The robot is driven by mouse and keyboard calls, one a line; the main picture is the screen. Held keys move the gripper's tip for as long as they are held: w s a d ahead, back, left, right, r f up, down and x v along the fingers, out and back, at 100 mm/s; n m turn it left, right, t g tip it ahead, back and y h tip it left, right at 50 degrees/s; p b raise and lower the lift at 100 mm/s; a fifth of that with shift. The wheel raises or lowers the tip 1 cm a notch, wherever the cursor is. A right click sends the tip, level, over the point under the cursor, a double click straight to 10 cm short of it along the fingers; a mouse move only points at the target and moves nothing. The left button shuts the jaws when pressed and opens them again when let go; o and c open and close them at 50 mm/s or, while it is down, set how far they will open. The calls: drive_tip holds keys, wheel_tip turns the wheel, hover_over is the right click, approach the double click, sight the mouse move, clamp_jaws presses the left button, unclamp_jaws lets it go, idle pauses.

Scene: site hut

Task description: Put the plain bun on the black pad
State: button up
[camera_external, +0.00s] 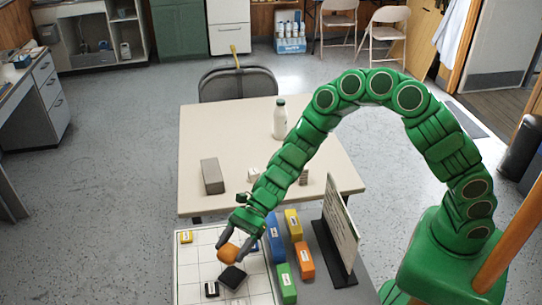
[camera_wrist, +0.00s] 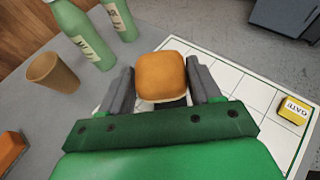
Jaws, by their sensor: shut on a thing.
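The plain bun (camera_external: 228,253) is orange-brown and rounded. My gripper (camera_external: 228,247) is shut on it, with a grey finger on each side. In the wrist view the bun (camera_wrist: 161,75) sits between the fingertips of my gripper (camera_wrist: 163,82). The black pad (camera_external: 233,278) lies on the white gridded board (camera_external: 186,268), just below the bun in the external view. I cannot tell how high the bun is above the board. A dark patch shows under the bun in the wrist view, but most of it is hidden.
A yellow block (camera_external: 186,237) and a small black labelled block (camera_external: 211,289) are on the board. Blue (camera_external: 277,240), yellow (camera_external: 293,224), orange (camera_external: 304,260) and green (camera_external: 287,284) blocks stand to the right, beside an upright sign (camera_external: 341,228). The wrist view shows green bottles (camera_wrist: 83,35) and a brown cup (camera_wrist: 54,72).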

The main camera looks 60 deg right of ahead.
sight(236, 271)
drive_tip(key=shift+f, duration=4.6)
drive_tip(key=shift+f, duration=0.15)
drive_tip(key=o, duration=1.1)
drive_tip(key=shift+c, duration=0.2)
drive_tip(key=shift+d+r, duration=0.1)
drive_tip(key=shift+r, duration=0.1)
drive_tip(key=shift+v, duration=5.9)
drive_tip(key=shift+r, duration=0.1)
